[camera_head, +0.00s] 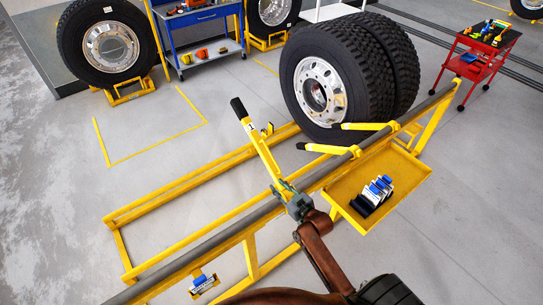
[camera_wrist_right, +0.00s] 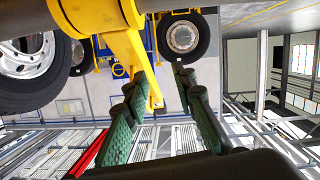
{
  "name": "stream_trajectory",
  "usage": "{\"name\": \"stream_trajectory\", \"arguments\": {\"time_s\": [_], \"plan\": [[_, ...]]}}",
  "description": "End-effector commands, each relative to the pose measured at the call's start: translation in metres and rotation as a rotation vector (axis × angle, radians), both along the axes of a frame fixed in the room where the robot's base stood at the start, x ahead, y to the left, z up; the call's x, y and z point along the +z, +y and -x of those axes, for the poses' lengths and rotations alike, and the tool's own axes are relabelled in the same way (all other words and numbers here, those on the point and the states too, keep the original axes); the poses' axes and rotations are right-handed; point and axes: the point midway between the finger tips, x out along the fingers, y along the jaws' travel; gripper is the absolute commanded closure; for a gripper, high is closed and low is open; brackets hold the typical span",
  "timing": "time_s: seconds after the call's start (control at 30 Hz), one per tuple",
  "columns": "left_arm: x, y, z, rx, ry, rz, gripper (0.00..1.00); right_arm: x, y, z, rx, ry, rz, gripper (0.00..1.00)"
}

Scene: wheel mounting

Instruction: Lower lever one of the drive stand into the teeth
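The yellow drive stand (camera_head: 180,258) runs diagonally across the head view, with a long grey bar (camera_head: 225,237) along its top. One yellow lever (camera_head: 262,148) with a black grip stands raised from the bar. Two other yellow levers (camera_head: 330,149) (camera_head: 362,127) with black grips lie lower, toward the wheels. My right gripper (camera_head: 284,188) is at the raised lever's lower end, by the bar. In the wrist view its green fingers (camera_wrist_right: 163,78) are spread, with the yellow lever (camera_wrist_right: 125,50) close to the left finger. The teeth cannot be made out.
A double wheel (camera_head: 320,90) stands behind the stand. A yellow tray (camera_head: 400,195) holding small blue, white and black items is fixed to its right. A blue workbench (camera_head: 200,25), another wheel (camera_head: 105,45) and a red cart (camera_head: 480,60) stand farther back. The floor at left is clear.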

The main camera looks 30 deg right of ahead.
Motion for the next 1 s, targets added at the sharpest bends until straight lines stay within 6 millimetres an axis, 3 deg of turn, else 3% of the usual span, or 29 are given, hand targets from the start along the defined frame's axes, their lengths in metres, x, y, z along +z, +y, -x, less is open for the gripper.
{"name": "stream_trajectory", "arguments": {"time_s": [0.1,0.3,0.47,0.8,1.0], "plan": [[0.001,0.000,0.002,0.000,0.003,0.000,0.60,0.030,-0.016,-0.025,-0.022,-0.125,0.004,0.76],[0.001,0.000,-0.004,-0.001,-0.004,0.000,0.60,0.056,-0.033,-0.043,-0.053,-0.239,0.009,0.76],[0.002,-0.001,-0.011,-0.002,-0.014,0.001,0.60,0.060,-0.035,-0.057,-0.058,-0.255,0.008,0.76],[0.001,-0.001,-0.013,-0.003,-0.016,0.002,0.60,0.060,-0.037,-0.108,-0.058,-0.253,0.008,0.76],[0.000,-0.001,-0.010,-0.002,-0.013,0.001,0.60,0.059,-0.038,-0.121,-0.057,-0.252,0.008,0.76]]}}
